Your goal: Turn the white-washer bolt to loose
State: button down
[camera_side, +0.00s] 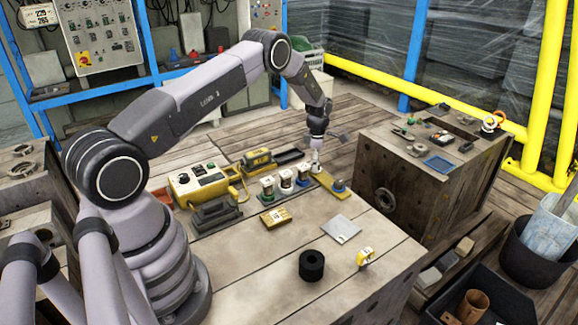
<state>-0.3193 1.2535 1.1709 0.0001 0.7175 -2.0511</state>
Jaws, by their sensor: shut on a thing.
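My gripper (316,157) points straight down at the far end of a small yellow plate (326,180) on the wooden bench. It is shut on a small pale thing at that end, which looks like the white-washer bolt. The fingers mostly hide it, so its washer and turn angle cannot be made out. A second bolt with a blue part (339,186) stands upright on the nearer end of the same plate, apart from my gripper.
Several small upright pieces (286,180) stand in a row just left of the plate. A yellow control box (199,181) lies farther left. A grey square plate (341,229), black ring (311,265) and yellow-white roll (365,257) lie nearer. The bench's right edge is close.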

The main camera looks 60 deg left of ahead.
jog(key=n, duration=0.7)
jog(key=shift+d+f, duration=0.1)
jog(key=shift+f, duration=0.05)
dwell(0.4)
jog(key=c, duration=0.8)
grip_release()
notch_tip(320, 180, up, 12)
